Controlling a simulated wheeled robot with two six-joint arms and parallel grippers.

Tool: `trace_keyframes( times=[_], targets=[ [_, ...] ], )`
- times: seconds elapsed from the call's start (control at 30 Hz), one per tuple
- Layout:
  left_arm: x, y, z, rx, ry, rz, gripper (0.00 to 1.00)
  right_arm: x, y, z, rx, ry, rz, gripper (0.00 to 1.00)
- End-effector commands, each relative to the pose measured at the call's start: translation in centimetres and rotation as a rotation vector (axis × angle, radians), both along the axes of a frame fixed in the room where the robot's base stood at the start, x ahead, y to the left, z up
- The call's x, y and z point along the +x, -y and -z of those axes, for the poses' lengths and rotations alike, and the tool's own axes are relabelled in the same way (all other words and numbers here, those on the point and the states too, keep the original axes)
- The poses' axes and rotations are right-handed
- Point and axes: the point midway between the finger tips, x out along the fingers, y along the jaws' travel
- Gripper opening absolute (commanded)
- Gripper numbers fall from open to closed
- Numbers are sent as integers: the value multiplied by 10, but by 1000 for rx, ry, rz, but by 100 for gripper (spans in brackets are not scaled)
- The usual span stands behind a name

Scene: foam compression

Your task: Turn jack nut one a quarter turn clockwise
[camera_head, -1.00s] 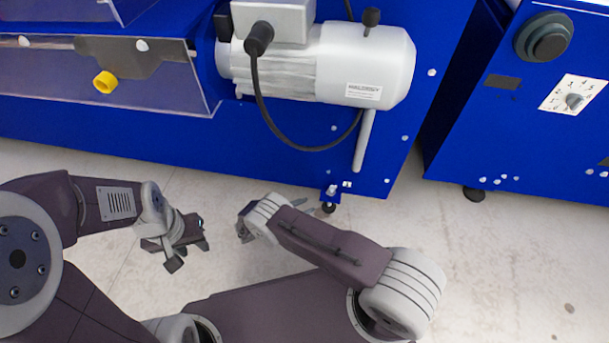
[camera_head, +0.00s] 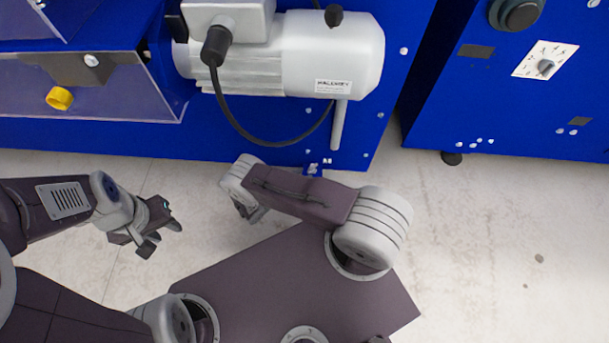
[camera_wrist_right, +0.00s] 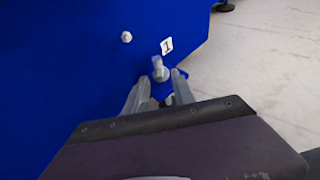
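Jack nut one (camera_wrist_right: 160,72) is a small pale nut low on the blue machine, beside a white label marked 1 (camera_wrist_right: 167,46). In the head view a small pale fitting (camera_head: 312,168) shows at the machine's lower edge. My right gripper (camera_wrist_right: 161,78) is open, its two fingers on either side of the nut's near end; contact cannot be told. In the head view the right gripper (camera_head: 247,208) is partly hidden by its own wrist. My left gripper (camera_head: 162,230) is open and empty above the floor, away from the machine.
A white motor (camera_head: 325,55) with a black cable (camera_head: 250,140) and a grey rod (camera_head: 339,125) sits above. A yellow knob (camera_head: 60,98) is on the left. A second blue cabinet (camera_head: 510,100) stands right. Another bolt head (camera_wrist_right: 126,36) is near the nut. The floor is clear.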

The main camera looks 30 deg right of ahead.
Motion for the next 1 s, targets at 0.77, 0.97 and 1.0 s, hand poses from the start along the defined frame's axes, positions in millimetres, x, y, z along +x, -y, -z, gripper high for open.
trace_keyframes(
  times=[0.77,0.97,1.0],
  targets=[
    [0,0,9,0,0,0,36,7,16,7,1,2,2,0],
    [0,0,25,0,0,0,36,10,15,12,2,5,53,0],
    [0,0,30,0,0,0,36,12,15,12,2,6,73,0]
  ],
)
